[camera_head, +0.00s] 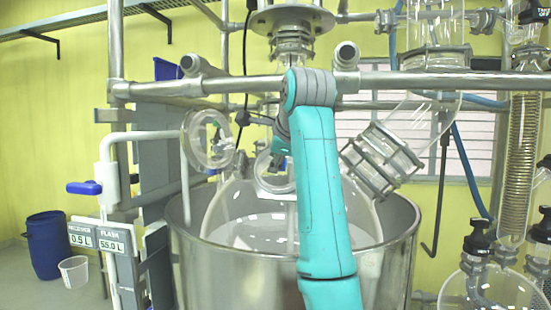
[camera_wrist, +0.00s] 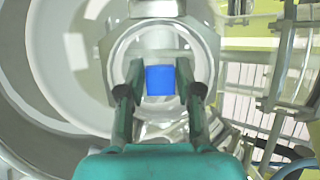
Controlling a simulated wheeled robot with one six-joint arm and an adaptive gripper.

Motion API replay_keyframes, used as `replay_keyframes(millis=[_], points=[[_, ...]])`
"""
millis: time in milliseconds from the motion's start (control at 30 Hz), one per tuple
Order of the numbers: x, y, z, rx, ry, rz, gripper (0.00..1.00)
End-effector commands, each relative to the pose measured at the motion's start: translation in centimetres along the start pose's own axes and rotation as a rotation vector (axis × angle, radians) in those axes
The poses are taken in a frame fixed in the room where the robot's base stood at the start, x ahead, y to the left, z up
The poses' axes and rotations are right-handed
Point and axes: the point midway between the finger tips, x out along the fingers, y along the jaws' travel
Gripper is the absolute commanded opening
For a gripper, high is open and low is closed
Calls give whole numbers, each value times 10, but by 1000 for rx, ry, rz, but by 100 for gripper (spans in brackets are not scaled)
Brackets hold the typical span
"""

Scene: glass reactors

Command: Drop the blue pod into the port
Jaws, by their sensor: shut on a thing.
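The blue pod (camera_wrist: 160,80) shows in the wrist view as a small blue block between the two fingers of my gripper (camera_wrist: 160,83), which is shut on it. Behind the pod, in line with it, is a round glass port (camera_wrist: 122,50) with a pale rim. The head view shows a ringed glass opening (camera_head: 270,178) on top of the large flask, just left of my teal arm. In the head view my arm hides most of the gripper, and the pod cannot be made out. How far the pod is from the port is hard to tell.
A metal frame bar (camera_head: 420,80) crosses above the flask, close to my arm. A steel vessel (camera_head: 235,280) surrounds the glass flask (camera_head: 250,232). A flanged glass neck (camera_head: 380,160) leans at the right. A round glass flange (camera_head: 207,139) stands at the left.

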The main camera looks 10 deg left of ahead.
Motion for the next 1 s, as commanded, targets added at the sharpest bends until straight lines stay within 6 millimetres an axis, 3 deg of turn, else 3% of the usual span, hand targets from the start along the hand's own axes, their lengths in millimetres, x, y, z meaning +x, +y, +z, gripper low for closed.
replay_keyframes(millis=[100,133,233,267,633,1000], points=[[0,0,0,0,0,0,13],[0,0,0,0,0,0,37],[0,0,0,0,0,0,62],[0,0,0,0,0,0,64],[-5,-1,0,0,0,-2,64],[-58,0,0,1,0,-2,64]])
